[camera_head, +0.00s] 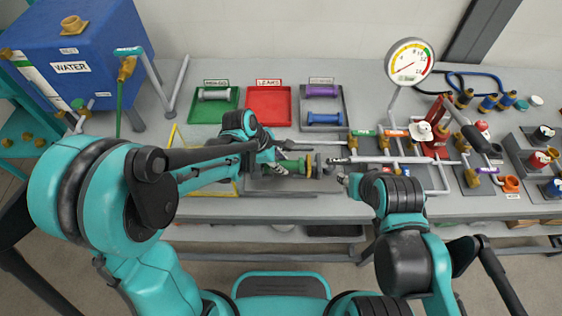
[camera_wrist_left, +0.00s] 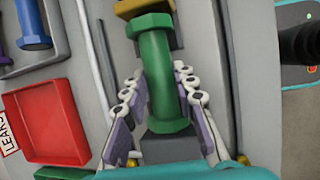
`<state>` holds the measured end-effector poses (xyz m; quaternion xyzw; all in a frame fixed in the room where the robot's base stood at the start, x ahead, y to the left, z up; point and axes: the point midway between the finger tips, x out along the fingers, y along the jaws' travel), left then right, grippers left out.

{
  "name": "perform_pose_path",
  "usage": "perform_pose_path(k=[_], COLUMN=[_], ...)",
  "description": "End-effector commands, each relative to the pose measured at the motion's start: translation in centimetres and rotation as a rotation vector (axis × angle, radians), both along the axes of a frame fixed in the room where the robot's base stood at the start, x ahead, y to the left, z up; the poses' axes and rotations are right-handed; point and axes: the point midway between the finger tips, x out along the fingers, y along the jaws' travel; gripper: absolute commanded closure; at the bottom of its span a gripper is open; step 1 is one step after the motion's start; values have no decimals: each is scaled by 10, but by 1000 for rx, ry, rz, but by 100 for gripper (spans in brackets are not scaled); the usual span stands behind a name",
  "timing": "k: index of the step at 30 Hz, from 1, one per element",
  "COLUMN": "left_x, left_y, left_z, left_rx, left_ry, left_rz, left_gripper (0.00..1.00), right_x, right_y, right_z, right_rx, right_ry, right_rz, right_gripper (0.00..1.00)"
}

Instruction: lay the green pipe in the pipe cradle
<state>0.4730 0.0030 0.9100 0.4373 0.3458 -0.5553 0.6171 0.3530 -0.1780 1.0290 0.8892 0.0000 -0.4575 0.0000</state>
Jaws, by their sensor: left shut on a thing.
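The green pipe (camera_head: 301,168) lies near the bench's front edge, left of the piping. In the left wrist view the pipe (camera_wrist_left: 166,85) has wide flanges and runs lengthwise between my fingers. My left gripper (camera_head: 287,167) is shut on it; in the wrist view its pads (camera_wrist_left: 160,105) lie along both sides of the pipe. An ochre block (camera_wrist_left: 135,9) shows at the pipe's far end; it may be part of the pipe cradle, which I cannot make out clearly. Whether the pipe touches a support is unclear. My right gripper (camera_head: 344,180) is partly hidden and its opening cannot be judged.
Green (camera_head: 222,113), red (camera_head: 268,118) and grey (camera_head: 335,105) trays stand at the back; the grey one holds purple and blue pipes. A gauge (camera_head: 409,68) and valve piping (camera_head: 400,160) crowd the right. A blue water tank (camera_head: 95,55) stands left.

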Motion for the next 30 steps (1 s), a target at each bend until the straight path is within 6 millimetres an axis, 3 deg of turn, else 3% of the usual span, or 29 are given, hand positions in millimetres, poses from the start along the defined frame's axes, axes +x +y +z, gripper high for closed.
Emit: perform_pose_path(k=[27, 28, 30], left_x=[0, 0, 0], left_y=[0, 0, 0], left_z=[-5, -5, -5], left_rx=[-1, -1, 0], left_ry=[0, 0, 0], left_rz=[0, 0, 0], left_gripper=[100, 70, 52], right_x=[0, 0, 0], right_y=[0, 0, 0], right_z=[-5, -5, -5], right_rx=[0, 0, 0], right_ry=[0, 0, 0], right_rz=[0, 0, 0], right_gripper=[60, 60, 60])
